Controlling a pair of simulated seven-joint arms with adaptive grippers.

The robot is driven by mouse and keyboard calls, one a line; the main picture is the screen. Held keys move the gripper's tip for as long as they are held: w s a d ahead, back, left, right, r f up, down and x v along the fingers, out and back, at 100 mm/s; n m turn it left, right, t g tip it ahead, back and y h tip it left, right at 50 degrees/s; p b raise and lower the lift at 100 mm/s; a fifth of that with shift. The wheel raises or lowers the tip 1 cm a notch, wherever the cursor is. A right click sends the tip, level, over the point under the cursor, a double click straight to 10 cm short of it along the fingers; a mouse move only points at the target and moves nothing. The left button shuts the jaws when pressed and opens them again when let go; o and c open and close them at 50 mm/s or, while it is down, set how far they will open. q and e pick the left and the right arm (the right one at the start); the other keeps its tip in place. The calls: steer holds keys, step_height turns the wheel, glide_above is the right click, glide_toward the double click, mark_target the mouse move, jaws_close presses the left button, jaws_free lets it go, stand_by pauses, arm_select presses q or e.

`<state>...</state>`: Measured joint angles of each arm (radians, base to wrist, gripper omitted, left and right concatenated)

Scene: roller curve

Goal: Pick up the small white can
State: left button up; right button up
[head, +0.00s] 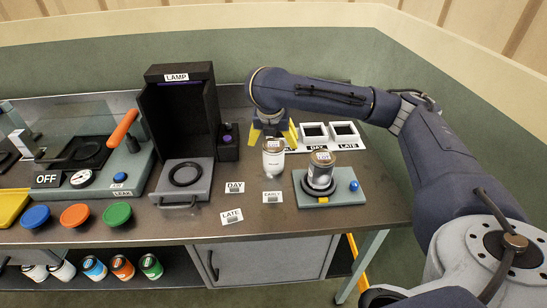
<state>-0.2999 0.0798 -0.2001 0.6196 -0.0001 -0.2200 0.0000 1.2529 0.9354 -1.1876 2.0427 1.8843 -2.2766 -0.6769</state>
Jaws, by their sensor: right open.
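The small white can (273,162) stands upright on the dark bench top, left of the square pad with a larger can on it. My right gripper (271,134) hangs pointing down right by the can's top. Its yellow fingers are spread apart, one to each side of the can in this view. I cannot tell whether the fingers are around the can or just behind it, and no grip on it shows. My left gripper is not in view.
A larger can (320,172) sits on a grey-green pad (347,193) with a blue knob. The black lamp box (181,115) stands left. DAY, EARLY and LATE tags (232,216) lie in front. White square frames (345,131) are behind. Several cans (122,267) stand on the lower shelf.

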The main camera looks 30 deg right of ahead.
steer(key=shift+x, duration=4.7)
steer(key=shift+w+d, duration=0.1)
steer(key=shift+r, duration=0.1)
steer(key=c, duration=1.5)
steer(key=shift+c, duration=0.7)
steer(key=shift+r, duration=0.1)
